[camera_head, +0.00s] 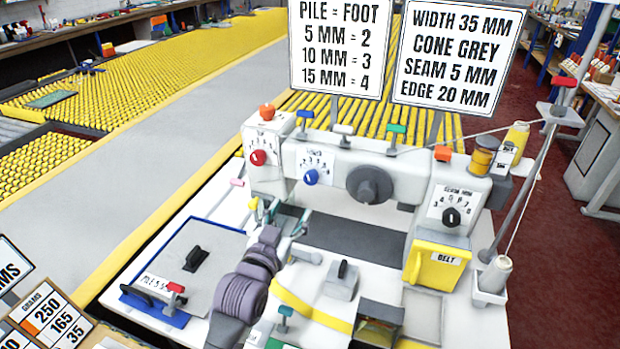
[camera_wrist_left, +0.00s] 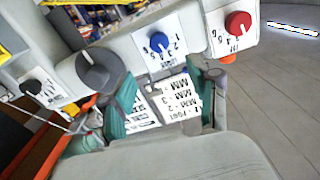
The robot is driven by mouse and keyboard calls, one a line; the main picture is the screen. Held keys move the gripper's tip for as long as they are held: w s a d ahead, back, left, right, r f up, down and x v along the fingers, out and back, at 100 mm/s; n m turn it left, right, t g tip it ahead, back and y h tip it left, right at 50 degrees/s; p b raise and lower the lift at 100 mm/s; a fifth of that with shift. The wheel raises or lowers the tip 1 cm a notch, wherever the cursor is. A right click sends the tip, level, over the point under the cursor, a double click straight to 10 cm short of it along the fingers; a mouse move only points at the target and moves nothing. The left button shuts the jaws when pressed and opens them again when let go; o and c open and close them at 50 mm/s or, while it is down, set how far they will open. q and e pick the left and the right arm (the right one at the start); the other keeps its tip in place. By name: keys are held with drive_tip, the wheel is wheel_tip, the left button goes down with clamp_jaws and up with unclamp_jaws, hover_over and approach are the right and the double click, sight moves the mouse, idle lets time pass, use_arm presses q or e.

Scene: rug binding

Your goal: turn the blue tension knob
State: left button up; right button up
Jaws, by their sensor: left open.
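The blue tension knob (camera_head: 311,177) is on the front of the white binding machine (camera_head: 345,160), with a numbered dial around it. It also shows in the left wrist view (camera_wrist_left: 159,41), upper middle. My left gripper (camera_head: 284,217) is open and empty, a little in front of and below the blue knob, apart from it. In the left wrist view, its fingers (camera_wrist_left: 163,82) stand apart below the knob. A red knob (camera_head: 258,157) is to the left of the blue knob, and a large dark knob (camera_head: 369,185) is to its right. My right gripper is not in view.
A black seam knob (camera_head: 451,217) and a yellow belt box (camera_head: 436,263) are at the machine's right end. A thread cone (camera_head: 495,275) stands beside them. A blue-edged tray (camera_head: 180,262) lies left of my arm. Two signs (camera_head: 341,45) stand behind.

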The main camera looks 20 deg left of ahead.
sight(310, 180)
use_arm(q)
drive_tip(key=w+p, duration=0.1)
drive_tip(key=w, duration=0.6)
drive_tip(key=w+p, duration=0.1)
drive_tip(key=w, duration=0.3)
drive_tip(key=shift+w+d+p, duration=0.15)
drive_tip(key=shift+d+p, duration=0.1)
drive_tip(key=shift+p, duration=0.05)
drive_tip(key=shift+w+f, duration=0.1)
drive_tip(key=shift+w, duration=0.7)
clamp_jaws()
